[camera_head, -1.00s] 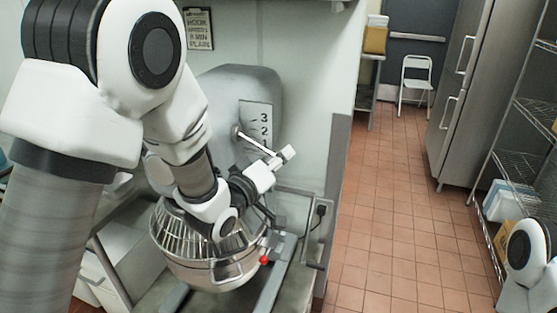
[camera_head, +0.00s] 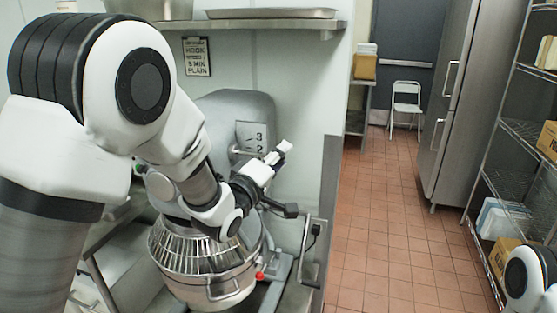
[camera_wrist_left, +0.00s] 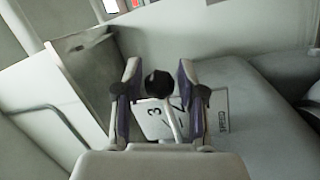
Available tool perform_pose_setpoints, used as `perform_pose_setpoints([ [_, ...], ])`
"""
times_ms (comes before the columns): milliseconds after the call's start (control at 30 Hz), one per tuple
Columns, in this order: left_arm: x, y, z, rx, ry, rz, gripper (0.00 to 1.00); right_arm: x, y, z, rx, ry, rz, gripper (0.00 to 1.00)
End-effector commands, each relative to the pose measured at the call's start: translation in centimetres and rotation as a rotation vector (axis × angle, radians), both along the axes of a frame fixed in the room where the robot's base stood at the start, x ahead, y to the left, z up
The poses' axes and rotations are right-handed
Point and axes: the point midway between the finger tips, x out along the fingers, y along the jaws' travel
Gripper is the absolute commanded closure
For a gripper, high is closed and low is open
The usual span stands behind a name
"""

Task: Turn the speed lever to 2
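The speed lever is a thin metal rod (camera_head: 241,152) with a black knob (camera_wrist_left: 158,83), on the side of the grey mixer (camera_head: 222,108). A white speed plate (camera_head: 251,132) beside it shows 3 above 2; it also shows in the left wrist view (camera_wrist_left: 215,100). Lower marks are hidden by my arm in the head view. My left gripper (camera_head: 280,153) is at the lever's end. In the left wrist view my left gripper (camera_wrist_left: 160,85) is open, its fingers on either side of the knob with narrow gaps. My right gripper is out of view.
The caged mixer bowl (camera_head: 205,255) stands below my left arm. A metal shelf with a tray (camera_head: 270,14) hangs above. A wall edge (camera_head: 328,200) stands right of the mixer. The tiled floor (camera_head: 385,230) is clear; a wire rack (camera_head: 510,130) stands far right.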

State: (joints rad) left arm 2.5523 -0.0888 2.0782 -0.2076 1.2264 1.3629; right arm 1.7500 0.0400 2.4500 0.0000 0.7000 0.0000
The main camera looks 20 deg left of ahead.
Motion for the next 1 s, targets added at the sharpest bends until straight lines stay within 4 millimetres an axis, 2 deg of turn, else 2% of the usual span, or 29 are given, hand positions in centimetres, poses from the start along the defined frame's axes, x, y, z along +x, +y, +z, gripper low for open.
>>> perform_pose_setpoints([
  [167, -0.1, 0.0, -0.1, 0.0, 0.002, 0.001, 0.61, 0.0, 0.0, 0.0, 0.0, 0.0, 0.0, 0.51],
  [267, -0.9, 0.3, -0.2, 0.001, 0.003, 0.0, 0.61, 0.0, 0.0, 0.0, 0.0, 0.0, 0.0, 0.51],
  [367, -2.7, 0.7, -0.4, 0.0, 0.005, 0.001, 0.61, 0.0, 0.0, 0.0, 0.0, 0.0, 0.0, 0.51],
  [600, -8.5, 2.3, -1.1, -0.003, 0.006, 0.0, 0.61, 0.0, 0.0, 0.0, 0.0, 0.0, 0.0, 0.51],
  [700, -10.2, 2.7, -1.3, -0.002, 0.004, 0.001, 0.61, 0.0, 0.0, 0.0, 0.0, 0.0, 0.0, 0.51],
  [833, -11.2, 2.9, -1.4, 0.0, 0.004, -0.001, 0.61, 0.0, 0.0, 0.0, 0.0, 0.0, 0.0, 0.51],
  [1000, -11.3, 2.9, -1.4, 0.001, 0.002, -0.001, 0.61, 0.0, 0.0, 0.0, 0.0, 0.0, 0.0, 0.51],
])
